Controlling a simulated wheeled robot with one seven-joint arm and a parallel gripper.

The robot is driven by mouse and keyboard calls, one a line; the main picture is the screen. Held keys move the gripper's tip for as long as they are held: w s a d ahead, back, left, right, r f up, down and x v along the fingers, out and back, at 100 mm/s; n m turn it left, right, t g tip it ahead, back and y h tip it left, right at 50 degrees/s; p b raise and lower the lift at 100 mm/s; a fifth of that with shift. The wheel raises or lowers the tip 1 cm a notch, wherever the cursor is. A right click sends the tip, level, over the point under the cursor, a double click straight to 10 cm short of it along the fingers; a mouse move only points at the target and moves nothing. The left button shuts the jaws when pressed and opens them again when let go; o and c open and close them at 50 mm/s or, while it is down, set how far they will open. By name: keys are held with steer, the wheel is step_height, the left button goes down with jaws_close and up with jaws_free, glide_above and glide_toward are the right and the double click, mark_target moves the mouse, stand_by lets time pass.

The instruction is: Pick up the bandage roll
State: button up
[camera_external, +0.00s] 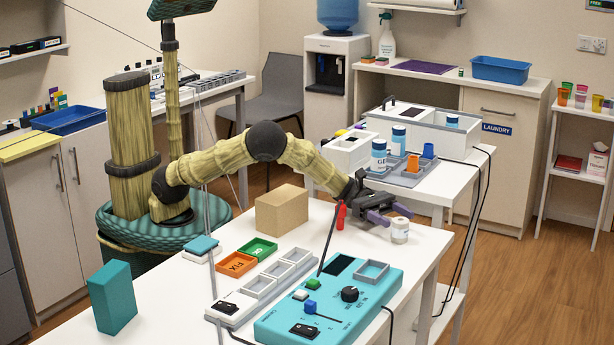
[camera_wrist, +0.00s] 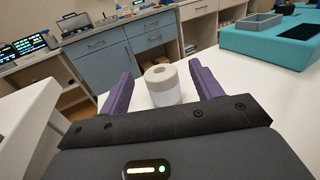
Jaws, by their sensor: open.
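The bandage roll (camera_external: 400,230) is a small whitish cylinder standing upright near the right edge of the white table (camera_external: 330,235). In the wrist view, the roll (camera_wrist: 165,92) shows a round hole in its top and stands between my two purple fingers, with a gap on each side. My gripper (camera_external: 389,214) is open and empty, low over the table just beside the roll. The wrist view shows my gripper (camera_wrist: 160,78) with its fingers pointing toward the roll; their exact height above the table is hard to tell.
A teal device (camera_external: 330,300) with a grey tray sits at the table's front right. A cardboard box (camera_external: 282,212) and a small red object (camera_external: 341,215) stand left of my gripper. A side table (camera_external: 470,168) with bottles is behind. The table's right edge is close to the roll.

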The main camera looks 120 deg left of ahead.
steer(key=shift+w+d, duration=0.2)
steer(key=shift+w, duration=0.2)
steer(key=shift+a, duration=0.1)
steer(key=shift+s, duration=0.1)
steer(key=c, duration=1.1)
steer(key=shift+o, duration=0.2)
steer(key=shift+r, duration=0.1)
step_height(320, 180, up, 10)
steer(key=shift+f+p, duration=0.1)
steer(key=shift+p, duration=0.4)
